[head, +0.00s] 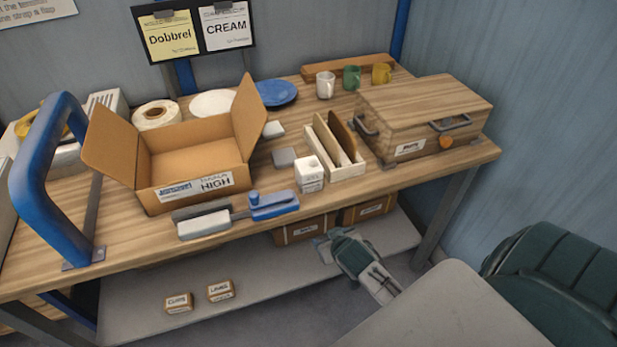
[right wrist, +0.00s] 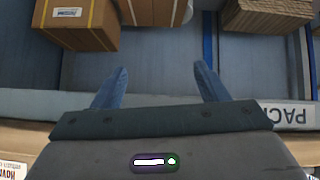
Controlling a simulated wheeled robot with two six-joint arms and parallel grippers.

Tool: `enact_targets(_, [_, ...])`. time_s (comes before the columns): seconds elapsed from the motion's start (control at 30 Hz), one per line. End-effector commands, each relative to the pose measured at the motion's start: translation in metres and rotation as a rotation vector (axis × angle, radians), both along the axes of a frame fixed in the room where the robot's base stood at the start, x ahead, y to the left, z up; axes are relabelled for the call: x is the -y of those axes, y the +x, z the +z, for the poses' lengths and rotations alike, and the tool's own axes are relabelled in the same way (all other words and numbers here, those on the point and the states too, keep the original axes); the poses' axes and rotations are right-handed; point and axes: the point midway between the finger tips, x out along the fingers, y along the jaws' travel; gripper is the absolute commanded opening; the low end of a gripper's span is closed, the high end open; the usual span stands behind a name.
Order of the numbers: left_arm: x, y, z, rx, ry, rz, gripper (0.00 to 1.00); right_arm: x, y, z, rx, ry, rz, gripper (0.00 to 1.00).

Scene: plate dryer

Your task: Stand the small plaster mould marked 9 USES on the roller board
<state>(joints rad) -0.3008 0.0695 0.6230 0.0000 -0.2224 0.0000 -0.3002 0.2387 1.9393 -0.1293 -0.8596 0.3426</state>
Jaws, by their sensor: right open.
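No mark reading 9 USES can be made out in either view, and nothing I can identify as the roller board shows. In the head view, two small pale grey blocks, a nearer one (head: 284,157) and a farther one (head: 273,130), lie on the bench; I cannot tell whether either is the mould. My right gripper (right wrist: 160,70) is open and empty in the right wrist view, its two blue fingers apart. My left gripper is not in view.
The wooden bench (head: 130,240) holds an open cardboard box (head: 195,185), a white labelled box (head: 309,174), a divided tray (head: 348,171) and a wooden chest (head: 425,110). A blue handle frame (head: 25,170) rises at left. The right wrist view shows brown boxes (right wrist: 80,25).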

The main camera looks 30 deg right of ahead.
Motion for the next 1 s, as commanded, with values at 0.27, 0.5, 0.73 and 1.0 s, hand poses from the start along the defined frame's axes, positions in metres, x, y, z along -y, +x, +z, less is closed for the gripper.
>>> enact_targets(0.27, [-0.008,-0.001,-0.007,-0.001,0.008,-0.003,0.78,-0.011,0.011,0.139,0.227,0.015,-0.026,0.67])
enact_targets(0.5, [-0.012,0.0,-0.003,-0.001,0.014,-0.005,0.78,-0.006,0.04,0.179,0.364,0.034,-0.037,0.67])
enact_targets(0.73, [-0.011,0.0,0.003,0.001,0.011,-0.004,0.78,0.001,0.071,0.166,0.362,0.035,-0.036,0.67])
enact_targets(1.0, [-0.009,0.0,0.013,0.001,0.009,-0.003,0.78,0.006,0.093,0.161,0.362,0.035,-0.036,0.67])
